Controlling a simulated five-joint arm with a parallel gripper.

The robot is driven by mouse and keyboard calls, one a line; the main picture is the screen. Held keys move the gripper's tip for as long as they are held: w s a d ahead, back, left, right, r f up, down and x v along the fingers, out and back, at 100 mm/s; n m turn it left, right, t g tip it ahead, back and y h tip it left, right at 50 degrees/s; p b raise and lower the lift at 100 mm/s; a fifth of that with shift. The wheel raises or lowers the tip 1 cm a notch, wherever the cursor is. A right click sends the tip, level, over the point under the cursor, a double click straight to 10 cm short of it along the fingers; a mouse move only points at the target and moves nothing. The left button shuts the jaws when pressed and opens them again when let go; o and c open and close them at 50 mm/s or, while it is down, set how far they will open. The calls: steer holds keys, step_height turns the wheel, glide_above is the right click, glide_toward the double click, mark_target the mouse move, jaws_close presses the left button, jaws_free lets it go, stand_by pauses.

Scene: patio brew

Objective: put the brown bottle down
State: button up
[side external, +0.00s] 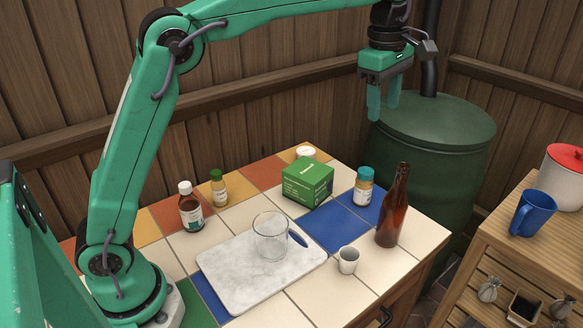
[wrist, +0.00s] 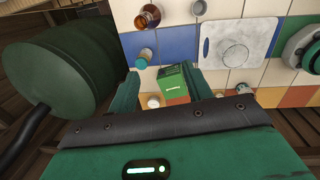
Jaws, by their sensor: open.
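The tall brown bottle (side external: 393,210) stands upright on the tiled table near its right edge, next to a small white cup (side external: 347,260). The bottle also shows from above at the top of the wrist view (wrist: 148,16). My gripper (side external: 384,104) is open and empty, high above the back right of the table, clear of the bottle. In the wrist view its two fingers (wrist: 162,73) are apart on either side of the green box (wrist: 175,80), which lies below them.
A teal-capped jar (side external: 364,187) stands between the green box and the tall bottle. A white board (side external: 240,283) carries a clear glass (side external: 270,238). A smaller white-capped brown bottle (side external: 190,208) stands at left. A green barrel (side external: 437,140) is behind; a blue mug (side external: 533,213) is on the side shelf.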

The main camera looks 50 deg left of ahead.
steer(key=s+a+f+m+t, duration=0.1)
steer(key=s+a+m, duration=0.2)
steer(key=s+m, duration=0.3)
steer(key=s+a+f+m+t, duration=0.1)
steer(key=s+a+m, duration=0.25)
steer(key=s, duration=0.45)
steer(key=s+a+f+m+t, duration=0.1)
steer(key=s+a+m, duration=0.25)
steer(key=s, duration=0.45)
steer(key=s+a+f+m+t, duration=0.1)
steer(key=s+f+m, duration=0.5)
steer(key=s, duration=0.1)
steer(key=shift+a+f, duration=0.2)
steer(key=shift+a, duration=0.1)
